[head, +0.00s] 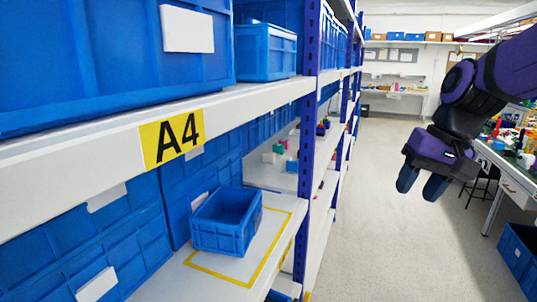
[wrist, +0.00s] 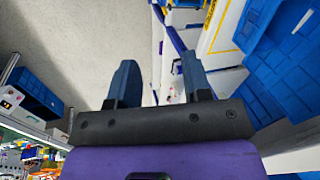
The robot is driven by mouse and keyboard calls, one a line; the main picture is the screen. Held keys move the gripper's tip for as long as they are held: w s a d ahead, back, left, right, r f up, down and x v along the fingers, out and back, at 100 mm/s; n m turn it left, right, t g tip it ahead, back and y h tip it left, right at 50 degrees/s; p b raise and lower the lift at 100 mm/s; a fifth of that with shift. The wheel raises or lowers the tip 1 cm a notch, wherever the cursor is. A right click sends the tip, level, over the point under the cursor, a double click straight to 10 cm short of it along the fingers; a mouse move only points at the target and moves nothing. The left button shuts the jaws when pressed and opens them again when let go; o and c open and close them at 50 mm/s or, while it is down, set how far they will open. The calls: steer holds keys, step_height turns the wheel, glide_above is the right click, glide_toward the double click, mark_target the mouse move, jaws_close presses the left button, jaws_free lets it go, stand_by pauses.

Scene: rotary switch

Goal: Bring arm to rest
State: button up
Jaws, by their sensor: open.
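My gripper (head: 422,186) hangs at the right of the head view, at the end of my purple and black arm, over the aisle floor. Its two blue-grey fingers point down and stand apart with nothing between them. In the wrist view my gripper (wrist: 160,85) shows both fingers spread and empty, with floor and shelf edge beyond. It touches nothing that I can see.
A shelf rack with a yellow A4 label (head: 171,137) fills the left. A small blue bin (head: 226,221) sits inside a yellow outline on the lower shelf. A workbench (head: 508,175) stands at the right. The aisle floor (head: 385,240) is clear.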

steer(key=s+d+r+n+t+h, duration=0.1)
steer(key=s+d+r+t+h, duration=0.1)
steer(key=s, duration=1.1)
steer(key=shift+s+d+r+n+t+h, duration=0.2)
steer(key=shift+d+n+t+h, duration=0.2)
steer(key=shift+d+t, duration=0.5)
